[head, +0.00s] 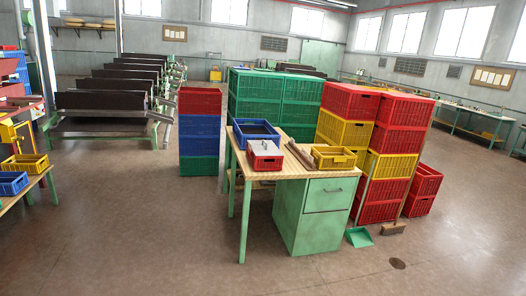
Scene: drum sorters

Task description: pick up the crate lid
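A small red crate (264,162) stands near the front left of the wooden desk (283,181). A flat pale grey piece (266,147) lies on top of it; I cannot tell for sure whether this is the crate lid. A blue crate (256,143) sits behind it, and a yellow crate (333,163) stands on the desk's right side. Long brown pieces (300,156) lie between. My gripper is not in view. The desk is some way off across open floor.
Tall stacks of red and yellow crates (346,101) stand behind the desk's right side, green crates (254,96) behind it. A dustpan (358,237) and broom head (393,228) are on the floor. A side table (32,178) is at left.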

